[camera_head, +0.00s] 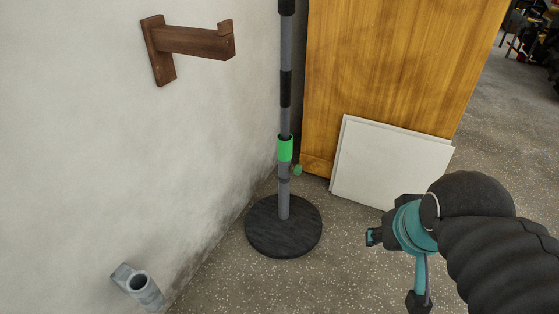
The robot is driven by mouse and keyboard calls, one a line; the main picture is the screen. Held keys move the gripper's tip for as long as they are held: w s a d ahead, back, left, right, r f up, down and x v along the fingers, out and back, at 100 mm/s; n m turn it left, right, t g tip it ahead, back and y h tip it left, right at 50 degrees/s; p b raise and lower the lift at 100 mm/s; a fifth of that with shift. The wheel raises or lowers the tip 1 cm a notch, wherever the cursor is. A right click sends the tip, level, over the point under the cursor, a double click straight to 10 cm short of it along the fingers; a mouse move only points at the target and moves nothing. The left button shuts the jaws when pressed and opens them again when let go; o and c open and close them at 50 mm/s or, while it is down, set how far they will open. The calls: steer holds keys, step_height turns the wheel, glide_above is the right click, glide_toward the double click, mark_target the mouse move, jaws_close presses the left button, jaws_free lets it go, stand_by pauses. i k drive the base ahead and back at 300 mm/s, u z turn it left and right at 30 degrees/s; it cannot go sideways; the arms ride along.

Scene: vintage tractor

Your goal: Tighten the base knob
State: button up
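A grey and black pole (286,60) stands upright on a round black base (262,237) on the floor. A bright green collar (285,149) sits around the lower part of the pole. A small dull green knob (297,169) shows just below the collar, on its right side. My gripper (370,237) is to the right of the base and apart from it, at the end of my arm. It is seen from the side, and its fingers are too small to tell whether they are open. I see nothing held in it.
A white wall (80,150) runs close on the left, with a wooden bracket (195,42) and a grey pipe holder (140,285) on it. A wooden cabinet (390,60) stands behind the pole, with white panels (388,165) leaning on it.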

mark_target(298, 169)
steer(key=u, duration=0.5)
steer(key=k, duration=1.25)
steer(key=i, duration=0.7)
steer(key=z, duration=0.55)
